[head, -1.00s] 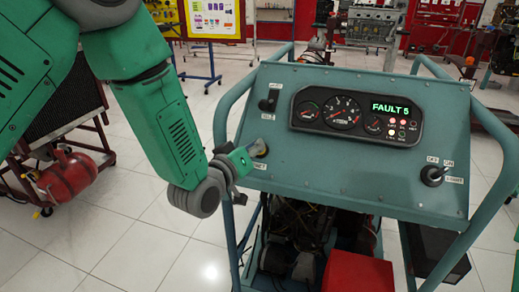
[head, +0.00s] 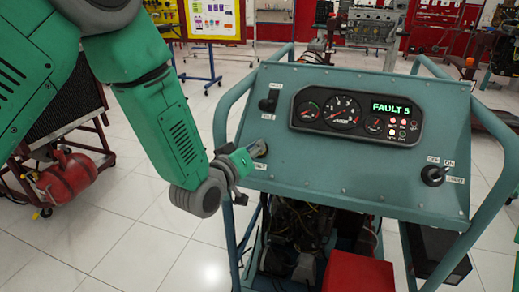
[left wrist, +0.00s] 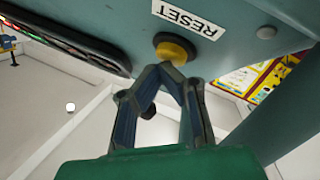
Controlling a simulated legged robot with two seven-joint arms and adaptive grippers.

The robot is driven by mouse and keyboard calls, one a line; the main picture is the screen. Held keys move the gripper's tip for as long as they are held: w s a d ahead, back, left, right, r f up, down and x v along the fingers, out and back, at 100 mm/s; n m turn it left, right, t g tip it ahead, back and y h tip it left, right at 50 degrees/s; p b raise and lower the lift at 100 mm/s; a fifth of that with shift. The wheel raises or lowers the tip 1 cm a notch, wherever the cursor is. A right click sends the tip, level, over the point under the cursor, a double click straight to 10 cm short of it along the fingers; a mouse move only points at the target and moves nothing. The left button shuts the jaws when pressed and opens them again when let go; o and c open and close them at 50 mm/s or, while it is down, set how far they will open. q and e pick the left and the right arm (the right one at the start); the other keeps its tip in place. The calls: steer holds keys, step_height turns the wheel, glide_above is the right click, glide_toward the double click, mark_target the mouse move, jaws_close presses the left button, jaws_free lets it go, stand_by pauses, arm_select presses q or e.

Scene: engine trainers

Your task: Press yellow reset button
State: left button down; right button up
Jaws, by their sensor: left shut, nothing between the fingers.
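The yellow reset button (left wrist: 176,48) sits in a dark round collar on the teal panel, beside a white RESET label (left wrist: 188,18) in the left wrist view. My left gripper (left wrist: 166,70) is shut and empty, its fingertips right at the button's near edge. I cannot tell whether they touch it. In the head view the left gripper (head: 257,149) is at the panel's left side, and its tips hide the button there. The gauge cluster (head: 357,114) shows FAULT 5 in green, with red lamps lit. My right gripper is not in view.
The teal control panel (head: 340,175) also carries a toggle switch (head: 269,100) at upper left and a key switch (head: 435,175) at right. A tubular frame (head: 222,125) surrounds it. A red box (head: 357,272) is below. Open tiled floor lies at left.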

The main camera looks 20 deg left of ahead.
arm_select(q)
steer(key=shift+w+f, duration=0.1)
steer(key=shift+f, duration=0.05)
stand_by(0.5)
steer(key=shift+s+r+p, duration=0.6)
steer(key=shift+r, duration=0.1)
steer(key=shift+s+r+p, duration=0.2)
steer(key=shift+r+p, duration=0.1)
steer(key=shift+r, duration=0.05)
steer(key=s+r+p, duration=0.2)
steer(key=s+r, duration=0.1)
stand_by(0.5)
